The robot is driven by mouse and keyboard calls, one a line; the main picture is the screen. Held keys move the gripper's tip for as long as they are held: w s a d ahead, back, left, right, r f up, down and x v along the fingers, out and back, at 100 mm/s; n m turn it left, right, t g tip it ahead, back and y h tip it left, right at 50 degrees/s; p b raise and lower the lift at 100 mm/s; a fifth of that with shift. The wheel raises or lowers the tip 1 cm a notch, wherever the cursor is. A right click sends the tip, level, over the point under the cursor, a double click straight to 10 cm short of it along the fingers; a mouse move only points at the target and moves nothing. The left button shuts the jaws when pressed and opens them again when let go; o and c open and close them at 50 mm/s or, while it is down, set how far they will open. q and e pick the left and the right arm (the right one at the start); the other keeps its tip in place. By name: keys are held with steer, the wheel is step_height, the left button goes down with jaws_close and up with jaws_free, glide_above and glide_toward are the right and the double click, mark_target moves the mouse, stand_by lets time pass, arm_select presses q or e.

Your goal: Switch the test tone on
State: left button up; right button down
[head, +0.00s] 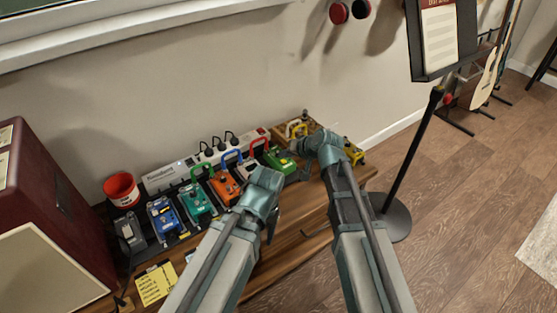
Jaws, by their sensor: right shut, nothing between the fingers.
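A row of effect pedals stands on a wooden bench: a blue pedal (165,217), a teal pedal (197,202), an orange pedal (224,186) and a green pedal (280,161) among them. I cannot tell which control switches the test tone. A yellow pedal (354,152) stands at the right end, partly behind my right arm. My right gripper (297,172) is shut and empty, close to the right of the green pedal; contact cannot be told. My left gripper (268,210) is over the bench's front, in front of the orange pedal; its fingers are mostly hidden behind its wrist.
A white power strip (171,176) with black plugs runs behind the pedals. A red cup (121,188) stands at the left, beside a dark red amplifier (62,205). Yellow notes (155,285) lie at the front. A music stand (409,150) rises right of the bench (283,252).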

mark_target(285, 165)
steer(key=shift+f, duration=0.1)
steer(key=shift+f+b, duration=0.35)
steer(key=shift+b, duration=0.1)
steer(key=shift+f, duration=0.2)
stand_by(0.6)
steer(key=shift+r, duration=0.1)
steer(key=shift+r+p, duration=0.5)
steer(key=shift+r, duration=0.1)
step_height(285, 165, up, 6)
steer(key=p, duration=0.6)
